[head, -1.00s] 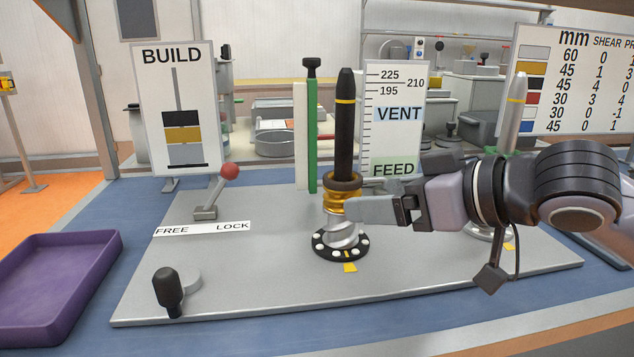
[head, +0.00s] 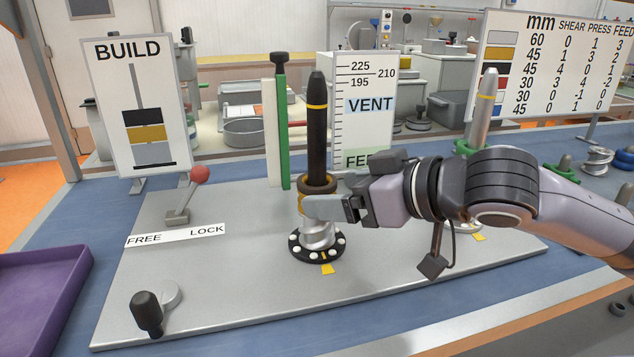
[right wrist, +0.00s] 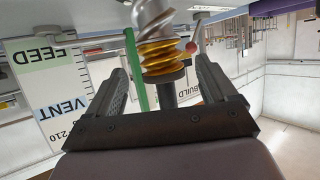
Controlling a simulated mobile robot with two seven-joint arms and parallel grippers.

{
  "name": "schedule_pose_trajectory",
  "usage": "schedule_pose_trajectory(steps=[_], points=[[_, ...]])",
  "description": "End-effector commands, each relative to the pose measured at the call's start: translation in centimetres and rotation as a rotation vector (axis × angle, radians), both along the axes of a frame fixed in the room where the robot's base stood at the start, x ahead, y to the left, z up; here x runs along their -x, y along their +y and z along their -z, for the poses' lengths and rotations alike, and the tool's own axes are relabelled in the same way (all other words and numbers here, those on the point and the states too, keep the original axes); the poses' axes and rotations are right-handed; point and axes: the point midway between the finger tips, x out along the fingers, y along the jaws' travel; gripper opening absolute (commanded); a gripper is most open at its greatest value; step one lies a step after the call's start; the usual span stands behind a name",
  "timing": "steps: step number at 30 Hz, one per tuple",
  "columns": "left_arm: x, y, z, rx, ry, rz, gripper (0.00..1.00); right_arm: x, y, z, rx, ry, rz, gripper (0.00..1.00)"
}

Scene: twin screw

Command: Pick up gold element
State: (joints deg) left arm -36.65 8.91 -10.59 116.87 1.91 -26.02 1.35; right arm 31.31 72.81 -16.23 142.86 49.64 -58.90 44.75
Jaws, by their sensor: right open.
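The gold element (head: 301,202) is a screw piece around the upright black shaft (head: 317,135). It sits between a silver element (head: 318,235) below and a dark brown collar (head: 317,184) above. In the head view my right gripper (head: 316,206) covers most of it. In the right wrist view, which is upside down, the gold element (right wrist: 162,60) shows between the two fingers of my open right gripper (right wrist: 160,80), near their tips. I cannot tell whether a finger touches it. My left gripper is not in view.
A lever with a red knob (head: 199,175) stands behind the FREE/LOCK label. A black knob (head: 148,312) is at the front left. A green post (head: 283,130) and the VENT/FEED scale (head: 365,85) stand close behind the shaft. A purple tray (head: 45,262) is at the left.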

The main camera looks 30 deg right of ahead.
Motion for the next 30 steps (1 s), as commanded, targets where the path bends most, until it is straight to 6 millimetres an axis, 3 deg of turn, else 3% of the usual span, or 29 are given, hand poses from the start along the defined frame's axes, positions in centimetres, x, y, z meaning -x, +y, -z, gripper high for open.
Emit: schedule_pose_trajectory(steps=[1,5,13,24,30], points=[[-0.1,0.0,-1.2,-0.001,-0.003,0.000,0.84,-0.3,0.1,-0.5,-0.002,0.004,-0.001,0.85],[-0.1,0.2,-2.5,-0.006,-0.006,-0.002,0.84,-0.8,0.5,-0.3,-0.002,0.005,-0.002,0.85],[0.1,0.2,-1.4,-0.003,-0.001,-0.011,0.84,-3.5,1.5,1.1,-0.003,0.000,0.000,0.85],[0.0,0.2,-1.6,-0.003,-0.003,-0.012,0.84,-4.0,1.7,1.4,0.002,0.000,-0.001,0.85],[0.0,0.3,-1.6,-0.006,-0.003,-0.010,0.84,-4.0,1.7,1.4,0.001,0.000,0.000,0.20]])
